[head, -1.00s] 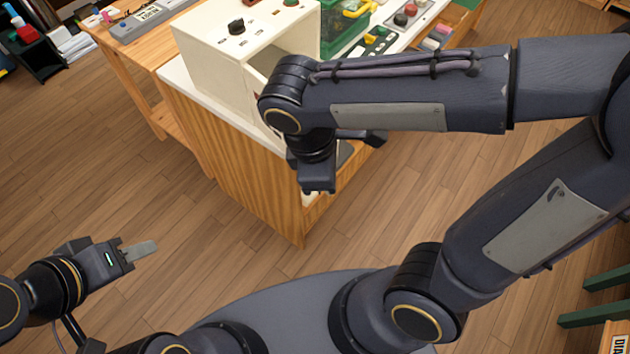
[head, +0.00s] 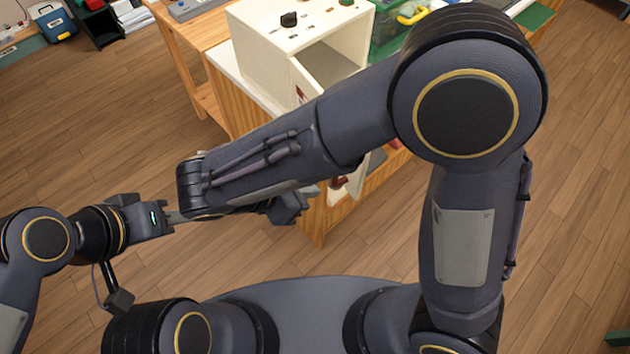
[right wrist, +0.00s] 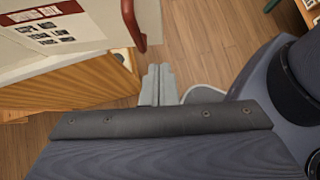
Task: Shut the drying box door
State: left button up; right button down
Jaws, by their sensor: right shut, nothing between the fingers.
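The drying box (head: 300,38) is the cream box with a black knob on top. Its front is open toward me. The cream door (head: 301,92) stands swung out, and my right forearm hides much of it in the head view. The door's labelled face (right wrist: 60,35) and red handle (right wrist: 132,22) show in the right wrist view. My right gripper (head: 290,207) is partly behind my forearm. Its fingers (right wrist: 158,86) are shut and empty, below the handle in the wrist picture and apparently apart from it. My left gripper (head: 176,217) is off to the left; its finger gap is unclear.
The box stands on a wood-sided cabinet (head: 318,215) with a pale top. A green crate (head: 392,35) is right of the box, and a wooden table (head: 170,35) is behind it to the left. The floor (head: 90,130) left of the cabinet is clear.

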aim_at(357, 182)
jog(key=shift+w+d+f+p, duration=0.25)
jog(key=shift+w+d+f, duration=0.55)
jog(key=shift+d, duration=0.6)
jog(key=shift+w+d+f+p, duration=0.3)
jog(key=shift+w+d+f, duration=0.3)
jog(key=shift+d+f, duration=0.55)
jog(key=shift+w+d+f+p, duration=0.25)
jog(key=shift+w+d+f, duration=0.45)
jog(key=shift+d, duration=0.9)
